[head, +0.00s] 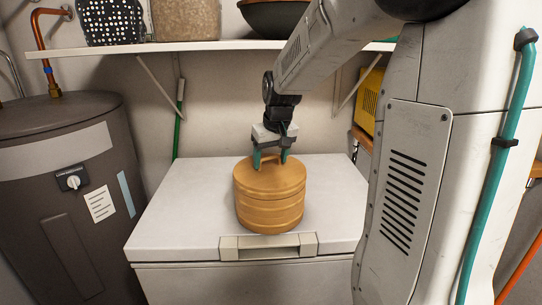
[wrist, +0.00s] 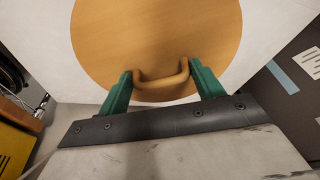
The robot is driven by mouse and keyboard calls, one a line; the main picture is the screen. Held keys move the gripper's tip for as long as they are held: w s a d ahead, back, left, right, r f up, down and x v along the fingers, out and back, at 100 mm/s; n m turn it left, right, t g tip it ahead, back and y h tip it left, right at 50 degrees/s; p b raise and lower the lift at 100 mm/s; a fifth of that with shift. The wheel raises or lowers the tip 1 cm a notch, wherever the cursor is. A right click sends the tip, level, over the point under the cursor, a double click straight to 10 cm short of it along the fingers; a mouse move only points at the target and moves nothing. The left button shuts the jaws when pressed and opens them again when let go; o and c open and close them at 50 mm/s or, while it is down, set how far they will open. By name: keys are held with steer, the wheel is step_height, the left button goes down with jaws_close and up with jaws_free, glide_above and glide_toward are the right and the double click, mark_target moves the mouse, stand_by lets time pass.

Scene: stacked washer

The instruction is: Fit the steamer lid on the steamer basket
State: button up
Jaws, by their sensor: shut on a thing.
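The steamer basket (head: 269,213) is a round orange-tan container standing upright on the white chest in the head view. The steamer lid (head: 252,179) is on top of it, level and lined up with its rim; I cannot tell whether it is fully seated. In the wrist view the lid (wrist: 150,40) is a flat tan disc with a curved handle (wrist: 161,82). My gripper (head: 270,158) is above the lid, with its green fingers at both ends of the handle, shut on it. In the wrist view, my gripper (wrist: 162,88) and lid hide the basket.
The white chest top (head: 185,195) has free room left of the basket. Its front latch handle (head: 268,246) is close to the basket. A shelf (head: 200,46) with containers hangs above. A dark water tank (head: 75,180) stands at left. A yellow box (head: 368,97) is at right.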

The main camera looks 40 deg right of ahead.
mark_target(276, 174)
steer(key=shift+f, duration=0.1)
steer(key=o, duration=1)
steer(key=shift+o, duration=0.2)
steer(key=v, duration=1.1)
steer(key=s+a+f+n+g, duration=0.1)
steer(key=s+a+f, duration=0.3)
steer(key=s+a, duration=0.4)
steer(key=s+a+f+n, duration=0.1)
steer(key=s+a+f, duration=0.3)
steer(key=s, duration=1.2)
steer(key=a, duration=0.4)
steer(key=shift+a+g+y, duration=0.15)
steer(key=shift+g+y, duration=0.15)
steer(key=shift+g, duration=0.1)
